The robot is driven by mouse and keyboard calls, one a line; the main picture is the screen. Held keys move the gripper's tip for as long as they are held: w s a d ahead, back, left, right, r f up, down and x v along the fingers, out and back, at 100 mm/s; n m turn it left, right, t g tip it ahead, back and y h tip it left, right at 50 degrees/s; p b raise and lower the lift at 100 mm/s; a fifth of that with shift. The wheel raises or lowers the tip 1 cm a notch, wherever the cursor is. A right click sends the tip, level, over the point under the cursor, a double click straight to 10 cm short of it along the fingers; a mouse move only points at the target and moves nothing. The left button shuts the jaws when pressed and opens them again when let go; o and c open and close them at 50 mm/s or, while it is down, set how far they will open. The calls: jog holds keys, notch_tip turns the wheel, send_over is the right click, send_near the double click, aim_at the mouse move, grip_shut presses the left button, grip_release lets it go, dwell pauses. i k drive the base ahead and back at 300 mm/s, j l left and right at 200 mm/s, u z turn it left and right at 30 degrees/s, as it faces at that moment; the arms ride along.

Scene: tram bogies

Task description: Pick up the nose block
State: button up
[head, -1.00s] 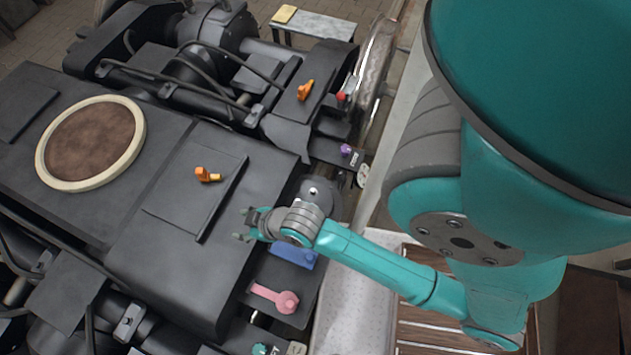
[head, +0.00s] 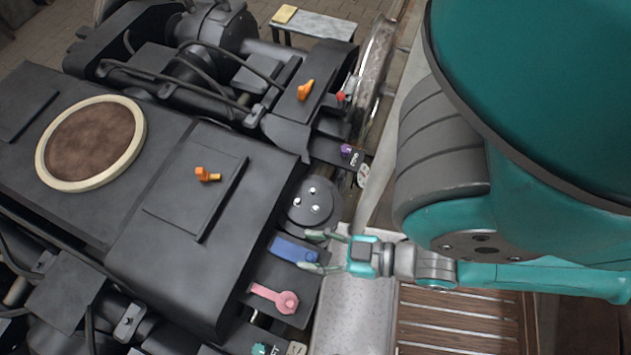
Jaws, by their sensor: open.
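I cannot tell for sure which part is the nose block. A blue block (head: 288,248) with a rounded right end lies on a dark ledge at the bogie's side. My gripper (head: 315,251) is open, coming from the right, with its fingertips on either side of the blue block's right end in the picture. Whether they touch it or are above it I cannot tell. A pink piece (head: 274,297) with a round end lies just below. Orange pieces (head: 206,174) (head: 305,90) sit on the bogie top.
A purple piece (head: 346,150), a red knob (head: 341,96) and a teal piece (head: 259,349) sit along the same side. A dark round disc (head: 313,203) with bolts is just above the gripper. A wooden slatted surface (head: 460,322) lies at lower right.

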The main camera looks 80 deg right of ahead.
aim_at(302, 91)
jog(key=k+z, duration=0.2)
jog(key=z, duration=0.25)
jog(key=k+z, duration=0.15)
jog(key=z, duration=0.3)
jog(key=k+z, duration=0.2)
jog(key=z, duration=0.3)
jog(key=l, duration=0.05)
